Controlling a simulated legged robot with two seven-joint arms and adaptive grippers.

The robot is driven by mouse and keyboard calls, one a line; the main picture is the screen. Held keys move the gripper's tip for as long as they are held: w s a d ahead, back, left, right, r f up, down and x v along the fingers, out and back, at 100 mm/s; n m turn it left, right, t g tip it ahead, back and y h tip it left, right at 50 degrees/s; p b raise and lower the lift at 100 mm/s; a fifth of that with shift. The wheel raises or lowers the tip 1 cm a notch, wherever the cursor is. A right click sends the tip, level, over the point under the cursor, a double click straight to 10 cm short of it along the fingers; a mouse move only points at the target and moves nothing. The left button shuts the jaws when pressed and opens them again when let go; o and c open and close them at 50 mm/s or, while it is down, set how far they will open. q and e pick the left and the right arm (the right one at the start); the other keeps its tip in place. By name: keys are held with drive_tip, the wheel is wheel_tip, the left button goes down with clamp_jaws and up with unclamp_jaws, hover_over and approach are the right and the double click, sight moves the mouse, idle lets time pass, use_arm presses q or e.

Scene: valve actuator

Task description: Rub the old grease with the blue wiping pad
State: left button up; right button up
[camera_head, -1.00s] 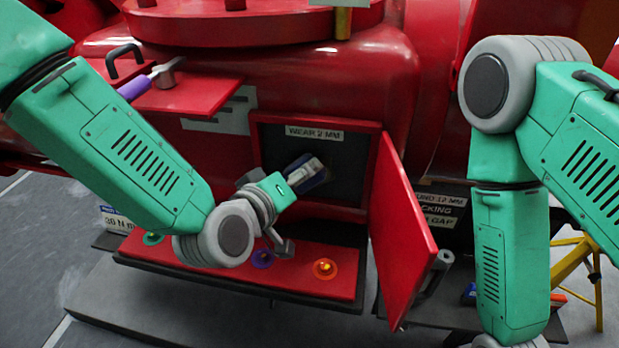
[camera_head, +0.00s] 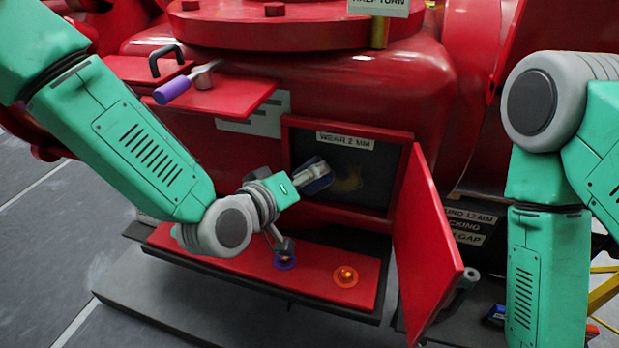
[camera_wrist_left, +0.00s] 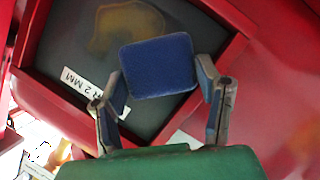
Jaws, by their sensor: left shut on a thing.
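The old grease shows as a brownish-yellow smear (camera_head: 347,180) on the dark panel (camera_head: 375,166) inside the open red compartment. It also shows in the left wrist view (camera_wrist_left: 122,27), partly hidden behind the pad. My left gripper (camera_wrist_left: 163,90) is shut on the blue wiping pad (camera_wrist_left: 158,66), its fingers at the pad's two sides. In the head view the pad (camera_head: 318,176) is at the left part of the compartment opening, beside the smear. I cannot tell whether it touches the panel. My right arm shows at the right, but its gripper is out of view.
A red door (camera_head: 428,245) stands open on the compartment's right. Below is a red ledge (camera_head: 318,277) with an orange-lit button (camera_head: 346,275). A purple-handled tool (camera_head: 173,90) lies on a red shelf at upper left.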

use_arm(q)
drive_tip(key=s+a, duration=0.3)
drive_tip(key=s, duration=0.5)
drive_tip(key=shift+a+p, duration=0.3)
idle(0.5)
drive_tip(key=shift+s+d, duration=0.1)
drive_tip(key=shift+d, duration=0.15)
drive_tip(key=shift+w+d+f, duration=0.15)
drive_tip(key=shift+w+d, duration=0.25)
drive_tip(key=shift+w, duration=0.7)
drive_tip(key=shift+w+d+f, duration=0.15)
drive_tip(key=shift+w+d, duration=0.25)
drive_tip(key=shift+w, duration=0.65)
drive_tip(key=shift+w+d+f, duration=0.15)
drive_tip(key=shift+w+d, duration=0.25)
drive_tip(key=shift+w, duration=0.7)
drive_tip(key=shift+w, duration=0.1)
